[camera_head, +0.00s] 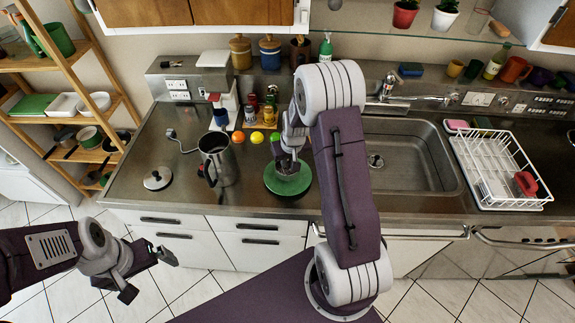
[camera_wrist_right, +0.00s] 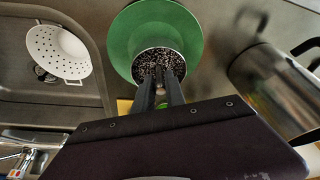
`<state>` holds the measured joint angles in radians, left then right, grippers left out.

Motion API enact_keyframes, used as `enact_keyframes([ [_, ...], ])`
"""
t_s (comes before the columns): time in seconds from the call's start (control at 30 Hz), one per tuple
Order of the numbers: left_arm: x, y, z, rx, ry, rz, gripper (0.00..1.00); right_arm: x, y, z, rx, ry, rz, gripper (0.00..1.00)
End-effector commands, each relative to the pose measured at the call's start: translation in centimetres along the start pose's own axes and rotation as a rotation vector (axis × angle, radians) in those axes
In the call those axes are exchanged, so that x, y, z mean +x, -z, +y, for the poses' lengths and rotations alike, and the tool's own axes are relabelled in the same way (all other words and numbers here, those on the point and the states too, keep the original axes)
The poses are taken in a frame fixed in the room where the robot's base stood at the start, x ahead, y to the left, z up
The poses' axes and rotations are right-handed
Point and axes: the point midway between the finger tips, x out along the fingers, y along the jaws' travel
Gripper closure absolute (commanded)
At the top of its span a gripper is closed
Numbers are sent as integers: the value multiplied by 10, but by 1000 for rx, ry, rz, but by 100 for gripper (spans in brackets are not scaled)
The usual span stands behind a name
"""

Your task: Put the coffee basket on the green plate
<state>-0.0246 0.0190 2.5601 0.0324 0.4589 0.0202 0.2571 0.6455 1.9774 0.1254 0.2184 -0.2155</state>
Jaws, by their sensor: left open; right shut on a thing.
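The green plate (camera_head: 288,184) lies on the steel counter left of the sink, and it also shows in the right wrist view (camera_wrist_right: 121,38). My right gripper (camera_head: 287,160) is over the plate, shut on the coffee basket. In the right wrist view the basket (camera_wrist_right: 150,57) is a small round cup with dark grounds, between my right fingertips (camera_wrist_right: 160,75) and over the plate. I cannot tell whether it touches the plate. My left gripper (camera_head: 151,275) is open and empty, low in front of the cabinets.
A steel pot (camera_head: 221,165) stands left of the plate, with a lid (camera_head: 157,179) further left. An orange (camera_head: 257,137) and lemon (camera_head: 238,137) lie behind. The sink (camera_head: 410,165) is to the right, with a white strainer (camera_wrist_right: 45,42) seen there in the wrist view.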

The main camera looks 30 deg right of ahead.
Motion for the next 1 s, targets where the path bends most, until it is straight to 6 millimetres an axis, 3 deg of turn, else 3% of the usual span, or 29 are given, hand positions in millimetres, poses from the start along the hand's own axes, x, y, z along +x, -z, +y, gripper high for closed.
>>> enact_keyframes([
  [0.17,-1,0,0,0,0,0,0,28,-10,0,1,0,-4,100],
  [0.57,5,0,0,0,0,0,0,35,-12,0,0,-1,-1,100],
  [0.6,4,0,0,0,0,0,0,34,-12,0,0,0,-2,79],
  [0.67,3,0,0,0,0,0,0,33,-12,0,0,0,-2,63],
  [1.0,0,0,0,0,0,0,0,31,-11,0,0,0,-2,63],
])
